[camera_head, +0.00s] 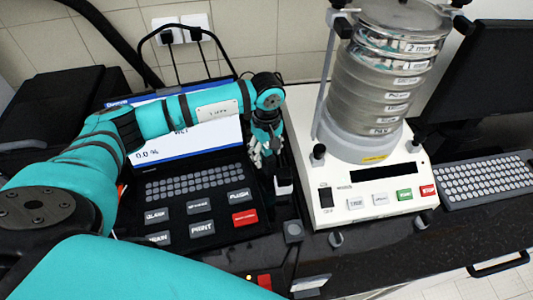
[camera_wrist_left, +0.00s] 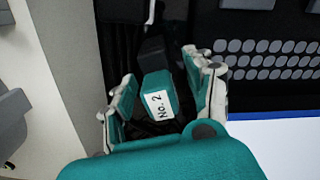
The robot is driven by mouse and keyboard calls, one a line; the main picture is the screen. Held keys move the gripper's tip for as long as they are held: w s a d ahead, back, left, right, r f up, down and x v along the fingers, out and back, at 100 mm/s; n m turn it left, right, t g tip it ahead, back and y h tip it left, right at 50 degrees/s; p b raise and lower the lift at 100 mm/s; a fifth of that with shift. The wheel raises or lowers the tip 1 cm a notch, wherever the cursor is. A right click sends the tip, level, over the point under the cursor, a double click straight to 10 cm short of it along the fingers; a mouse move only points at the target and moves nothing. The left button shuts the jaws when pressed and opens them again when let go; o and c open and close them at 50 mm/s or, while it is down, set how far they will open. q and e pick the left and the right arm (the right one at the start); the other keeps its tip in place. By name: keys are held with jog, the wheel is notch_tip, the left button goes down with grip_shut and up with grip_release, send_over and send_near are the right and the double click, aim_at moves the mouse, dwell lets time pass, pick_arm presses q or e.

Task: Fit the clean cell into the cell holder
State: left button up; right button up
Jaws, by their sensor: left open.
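My left gripper (camera_head: 262,152) points down between the dark keypad unit and the shaker in the head view. In the left wrist view the left gripper (camera_wrist_left: 160,72) is open, with a finger on each side of a small teal and dark block (camera_wrist_left: 160,82) that bears a white "No. 2" label. Gaps show between the fingers and this block. I cannot tell whether it is the clean cell. A small white and dark block (camera_head: 283,185) stands just below the gripper in the head view. I cannot clearly make out the cell holder. My right gripper is not in view.
The sieve shaker (camera_head: 337,192) with its metal sieve stack (camera_head: 385,85) stands close on the right. The keypad unit (camera_head: 200,190) and its screen lie under my left arm. A keyboard (camera_head: 488,180) lies at the far right. Dark bench top (camera_head: 400,245) is free in front.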

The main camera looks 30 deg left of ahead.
pick_arm(q)
jog(key=shift+f, duration=0.75)
jog(key=shift+r, duration=0.1)
grip_shut()
